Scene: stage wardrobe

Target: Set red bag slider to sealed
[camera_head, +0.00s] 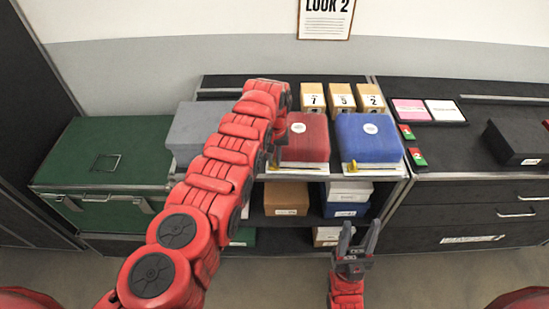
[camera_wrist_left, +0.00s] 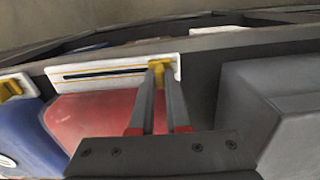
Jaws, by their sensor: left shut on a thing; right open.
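The red bag (camera_head: 306,138) sits on the shelf top, with a white slider strip (camera_wrist_left: 100,76) along its front edge. Its yellow slider (camera_wrist_left: 178,66) is at the right end of the slot in the left wrist view, which is the left end in the head view. My left gripper (camera_wrist_left: 160,70) is shut on this slider. In the head view my left arm passes in front of the bag's left side and hides part of it. My right gripper (camera_head: 356,243) is open and empty, low in front of the shelf.
A blue bag (camera_head: 368,138) with its own yellow slider (camera_head: 352,166) stands right of the red bag. A grey box (camera_head: 196,127) stands left, numbered boxes (camera_head: 341,97) behind. A green trunk (camera_head: 100,155) is far left, a black drawer unit (camera_head: 470,190) right.

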